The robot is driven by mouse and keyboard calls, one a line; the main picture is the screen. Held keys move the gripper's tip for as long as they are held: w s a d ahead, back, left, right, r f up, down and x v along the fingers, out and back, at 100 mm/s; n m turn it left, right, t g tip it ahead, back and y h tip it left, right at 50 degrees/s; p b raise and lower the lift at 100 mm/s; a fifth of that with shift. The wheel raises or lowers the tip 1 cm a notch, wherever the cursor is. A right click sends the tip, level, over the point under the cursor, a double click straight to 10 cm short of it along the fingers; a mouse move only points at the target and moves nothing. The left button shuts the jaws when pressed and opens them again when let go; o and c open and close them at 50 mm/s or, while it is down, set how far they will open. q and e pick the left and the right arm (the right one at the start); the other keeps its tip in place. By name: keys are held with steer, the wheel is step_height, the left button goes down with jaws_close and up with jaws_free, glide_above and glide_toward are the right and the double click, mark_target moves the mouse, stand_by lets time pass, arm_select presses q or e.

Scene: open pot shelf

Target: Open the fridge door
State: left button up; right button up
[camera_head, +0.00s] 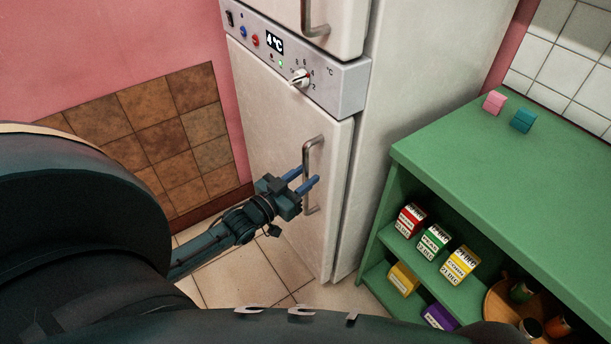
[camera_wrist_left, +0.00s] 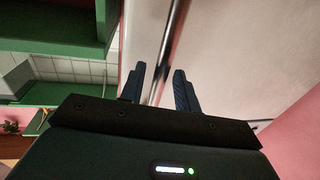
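The white fridge has a lower door (camera_head: 265,115) that looks shut, with a vertical metal bar handle (camera_head: 309,147) near its right edge. My left gripper (camera_head: 305,179) is at the middle of this handle, its two blue fingers pointing toward the door. In the left wrist view, the fingers of the left gripper (camera_wrist_left: 159,76) are apart, and the handle (camera_wrist_left: 171,45) runs between them with gaps on both sides. Whether a finger touches the bar cannot be told. My right gripper is not in view.
A control panel (camera_head: 340,88) with a knob and display sits above the lower door, below an upper door (camera_head: 335,15) with its own handle. A green shelf (camera_head: 480,170) holding boxes stands to the right. Tiled floor (camera_head: 235,270) lies in front.

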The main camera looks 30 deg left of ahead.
arm_select(q)
steer(key=shift+w+d, duration=0.15)
steer(key=shift+w, duration=0.35)
jaws_close()
